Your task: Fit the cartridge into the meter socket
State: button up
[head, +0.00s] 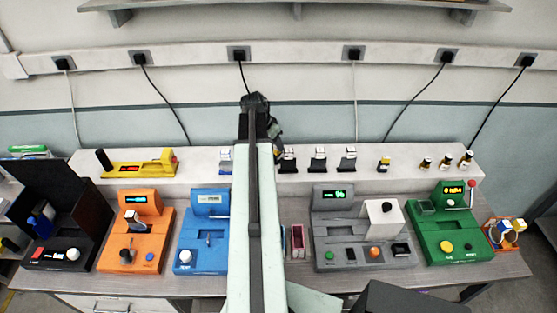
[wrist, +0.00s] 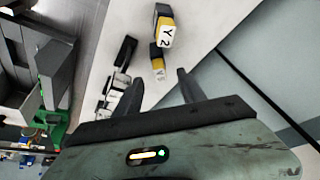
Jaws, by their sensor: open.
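In the wrist view my gripper (wrist: 158,86) is open, its two dark fingers spread with nothing between their tips. Just beyond the tips is a small black and yellow cartridge (wrist: 157,63) with a pale label. Further off lies another black and yellow block marked Y 2 (wrist: 163,24). In the head view a yellow-banded piece (head: 384,163) stands on the back ledge. My arm covers the middle of the head view and hides part of the ledge; the fingertips are not clear there. Which device is the meter I cannot tell; a grey one (head: 339,227) has a green display.
The white ledge (head: 225,179) also holds several black pieces (head: 319,160) with pale tops and a yellow device (head: 140,168). Orange (head: 149,222), blue (head: 207,259) and green (head: 437,232) devices stand on the table in front. Cables hang along the wall behind.

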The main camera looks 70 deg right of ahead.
aim_at(278, 155)
jog(key=b+x, duration=0.4)
jog(key=x, duration=0.1)
jog(key=shift+s+d+f+b, duration=0.1)
jog(key=shift+d+f+b, duration=0.05)
jog(key=shift+b, duration=0.25)
jog(key=shift+r, duration=0.2)
grip_shut()
jog(key=shift+r+p, duration=0.1)
jog(key=shift+p, duration=0.2)
